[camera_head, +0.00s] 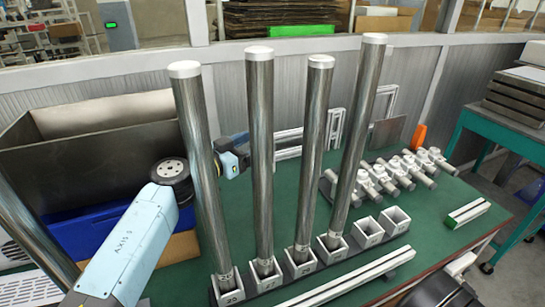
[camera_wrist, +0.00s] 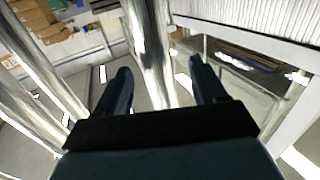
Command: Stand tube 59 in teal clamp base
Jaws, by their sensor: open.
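Several tall steel tubes with white caps stand in a row of white sockets: a leftmost one (camera_head: 204,170), a second (camera_head: 261,150), a third (camera_head: 313,150) and a rightmost one (camera_head: 358,140). The socket numbers are too small to read surely, so I cannot tell which is tube 59. My gripper (camera_head: 236,160) is at mid-height near the two left tubes, partly hidden by the leftmost. In the wrist view my gripper (camera_wrist: 161,88) is open, with a shiny tube (camera_wrist: 150,45) passing between or just beyond its fingers. Contact is unclear. I cannot make out a teal clamp base.
Two empty sockets (camera_head: 368,233) continue the row on the green table (camera_head: 440,195). White valve-like fittings (camera_head: 385,178) lie behind, with an orange object (camera_head: 419,135) beyond. A white rail (camera_head: 345,280) lies in front. A grey bin (camera_head: 95,150) and blue crate (camera_head: 85,235) are left.

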